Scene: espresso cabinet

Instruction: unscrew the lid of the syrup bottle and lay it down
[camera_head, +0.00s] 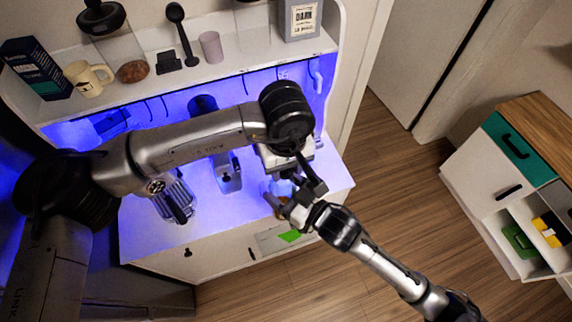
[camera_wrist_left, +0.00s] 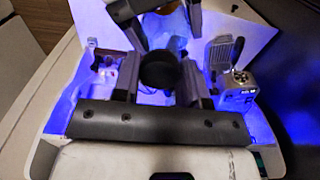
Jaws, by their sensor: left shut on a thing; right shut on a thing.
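My left gripper (camera_head: 311,181) reaches down over the right end of the blue-lit counter. In the left wrist view its two dark fingers (camera_wrist_left: 163,82) are shut on the round black lid (camera_wrist_left: 160,69). The syrup bottle (camera_head: 282,187) is mostly hidden by both grippers; a small amber part of it (camera_wrist_left: 176,44) shows behind the lid. My right gripper (camera_head: 288,207) comes in from the lower right and is shut on the bottle, below the left gripper. I cannot tell whether the lid is still touching the bottle.
The shelf above (camera_head: 222,65) holds a mug (camera_head: 88,78), a pink cup (camera_head: 211,47) and boxes. The counter's front middle is bare.

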